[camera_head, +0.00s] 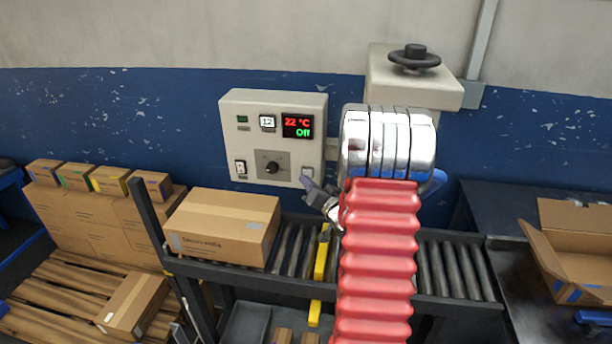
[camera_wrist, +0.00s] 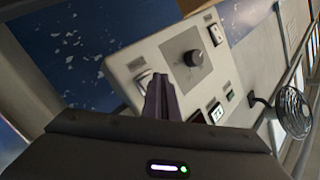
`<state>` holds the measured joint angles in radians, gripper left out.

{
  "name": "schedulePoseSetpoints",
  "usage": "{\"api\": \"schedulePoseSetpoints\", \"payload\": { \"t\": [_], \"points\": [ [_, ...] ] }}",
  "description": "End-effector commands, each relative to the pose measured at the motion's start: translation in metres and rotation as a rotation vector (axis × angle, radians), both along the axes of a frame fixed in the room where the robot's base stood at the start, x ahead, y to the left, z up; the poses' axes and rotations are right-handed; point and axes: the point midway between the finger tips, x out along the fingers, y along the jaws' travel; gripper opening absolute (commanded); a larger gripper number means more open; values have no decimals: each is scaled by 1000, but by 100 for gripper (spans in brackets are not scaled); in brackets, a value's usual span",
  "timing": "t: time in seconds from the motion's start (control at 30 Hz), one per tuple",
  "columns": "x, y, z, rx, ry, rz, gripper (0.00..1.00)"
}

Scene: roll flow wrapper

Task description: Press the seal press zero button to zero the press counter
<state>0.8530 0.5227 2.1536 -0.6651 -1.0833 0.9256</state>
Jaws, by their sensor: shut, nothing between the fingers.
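A pale control panel (camera_head: 229,131) hangs on the wall in the head view and fills the middle of the wrist view (camera_wrist: 176,62). A light square button (camera_head: 308,172) sits at its lower right corner; in the wrist view the button (camera_wrist: 143,79) is partly hidden behind my fingers. Its label is not legible. A small white display (camera_head: 267,122) shows digits, perhaps 12. My gripper (camera_head: 304,181) is shut and empty, its tips (camera_wrist: 161,79) right by the button; I cannot tell whether they touch it.
The panel also carries a black knob (camera_head: 271,167), a rocker switch (camera_head: 241,167), a small green display (camera_head: 242,119) and a display reading 22 °C Off (camera_head: 297,126). A closed carton (camera_head: 222,226) lies on the roller conveyor (camera_head: 455,270) below. A handwheel (camera_head: 414,58) stands to the right.

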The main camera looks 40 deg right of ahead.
Motion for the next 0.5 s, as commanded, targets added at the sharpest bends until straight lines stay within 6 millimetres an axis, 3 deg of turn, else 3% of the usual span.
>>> {"api": "schedulePoseSetpoints", "payload": {
  "t": [0.5],
  "points": [
    [5,-5,1,0,0,0,0]
  ]
}}
